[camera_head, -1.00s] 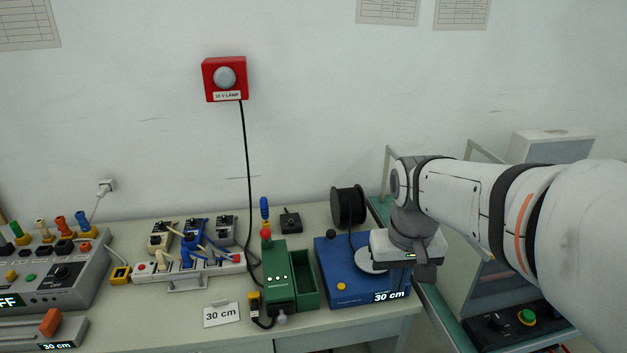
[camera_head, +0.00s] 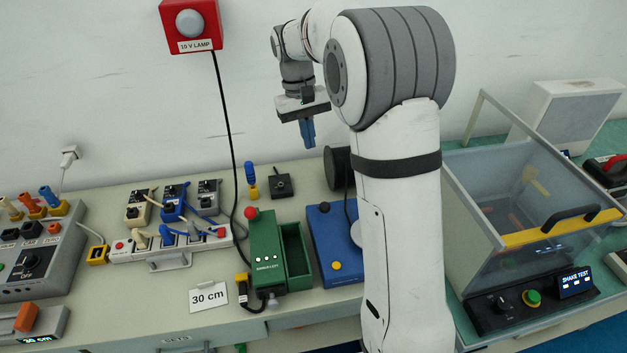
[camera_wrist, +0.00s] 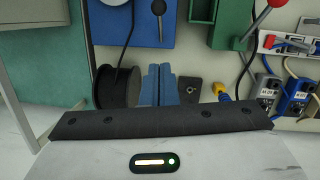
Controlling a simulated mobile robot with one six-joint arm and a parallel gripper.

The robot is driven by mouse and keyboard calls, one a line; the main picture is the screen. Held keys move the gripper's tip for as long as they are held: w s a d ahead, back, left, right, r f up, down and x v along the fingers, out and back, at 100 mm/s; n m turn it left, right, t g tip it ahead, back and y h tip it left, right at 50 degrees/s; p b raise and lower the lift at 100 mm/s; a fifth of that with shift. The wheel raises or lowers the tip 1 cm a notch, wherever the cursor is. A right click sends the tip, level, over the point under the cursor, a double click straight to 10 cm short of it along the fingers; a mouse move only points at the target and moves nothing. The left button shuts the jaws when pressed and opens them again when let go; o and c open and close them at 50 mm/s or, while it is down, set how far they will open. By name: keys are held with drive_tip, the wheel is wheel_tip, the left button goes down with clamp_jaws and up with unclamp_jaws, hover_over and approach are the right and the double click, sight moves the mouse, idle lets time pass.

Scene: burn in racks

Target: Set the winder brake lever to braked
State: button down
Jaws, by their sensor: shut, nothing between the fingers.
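The winder is a blue box (camera_head: 322,240) with a yellow button, right of the green press-like unit; my arm covers its right part. A black round knob (camera_head: 324,207), which looks like the brake lever's end, stands at its upper left. The knob also shows at the top edge of the wrist view (camera_wrist: 159,7). Its braked or free marking cannot be read. The black spool (camera_head: 337,168) is behind the box, partly hidden. My gripper (camera_head: 308,143) is shut and empty, pointing down above the table's back, apart from the knob; its blue fingers also show in the wrist view (camera_wrist: 158,85).
The green unit (camera_head: 265,255) with a red-knobbed lever and open green bin stands left of the winder. A small black switch box (camera_head: 280,186) and a blue-handled tool (camera_head: 250,178) are behind it. A clear-walled shake test box (camera_head: 535,215) stands right. A red lamp (camera_head: 190,22) hangs on the wall.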

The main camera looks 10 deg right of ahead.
drive_tip(key=shift+a, duration=0.1)
approach(322, 207)
drive_tip(key=w+f, duration=0.5)
drive_tip(key=s, duration=0.1)
drive_tip(key=s+f+p, duration=0.1)
drive_tip(key=s+d+f, duration=0.1)
drive_tip(key=shift+s+d, duration=0.1)
drive_tip(key=shift+s, duration=0.15)
drive_tip(key=shift+d, duration=0.15)
